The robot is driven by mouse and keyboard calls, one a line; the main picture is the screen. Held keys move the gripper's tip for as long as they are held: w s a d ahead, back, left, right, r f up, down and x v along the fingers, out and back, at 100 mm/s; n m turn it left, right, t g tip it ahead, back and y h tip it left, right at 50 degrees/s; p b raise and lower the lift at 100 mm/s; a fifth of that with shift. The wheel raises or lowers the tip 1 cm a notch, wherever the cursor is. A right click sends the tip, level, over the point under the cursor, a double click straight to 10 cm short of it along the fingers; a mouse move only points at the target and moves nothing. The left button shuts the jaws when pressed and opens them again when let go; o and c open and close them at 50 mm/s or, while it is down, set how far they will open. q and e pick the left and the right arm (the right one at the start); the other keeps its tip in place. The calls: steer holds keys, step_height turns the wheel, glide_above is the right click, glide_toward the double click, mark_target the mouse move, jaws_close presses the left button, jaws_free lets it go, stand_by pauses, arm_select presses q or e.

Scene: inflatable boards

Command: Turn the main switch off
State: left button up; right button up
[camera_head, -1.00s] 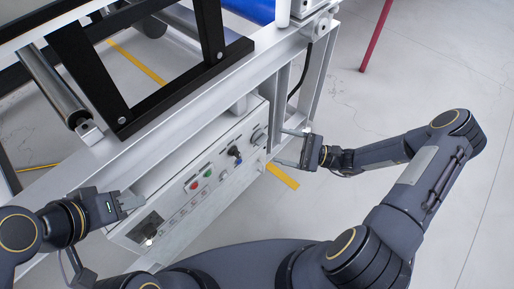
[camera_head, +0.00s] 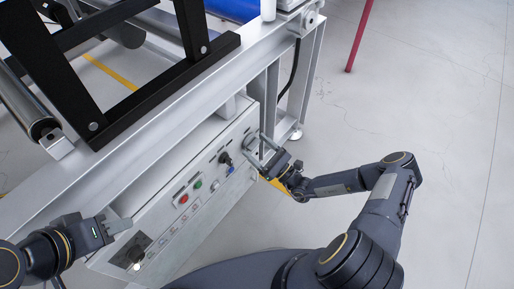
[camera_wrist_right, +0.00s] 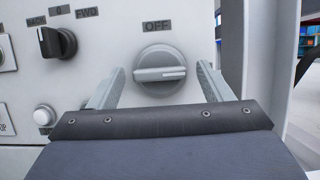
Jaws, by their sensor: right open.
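The main switch (camera_wrist_right: 160,58) is a round grey rotary knob on the light panel, with an OFF label above it. Its handle bar lies roughly horizontal in the right wrist view. My right gripper (camera_head: 262,150) is open in front of the panel's right end. In the right wrist view its two fingers stand to the left and right of the knob, with nothing gripped; contact cannot be told. My left gripper (camera_head: 119,226) is by the panel's left end, and its finger gap is not clear.
The control panel (camera_head: 160,212) also carries a red button (camera_head: 183,199), a green button (camera_head: 198,184) and a black selector (camera_wrist_right: 57,42) left of the main switch. A grey frame post (camera_head: 308,80) stands to the right. Open floor lies further right.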

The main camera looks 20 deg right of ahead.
steer(key=shift+w+a+r, duration=0.1)
steer(key=shift+w+a, duration=0.05)
steer(key=shift+w, duration=0.05)
steer(key=shift+c, duration=0.2)
steer(key=c, duration=0.9)
steer(key=shift+c, duration=0.2)
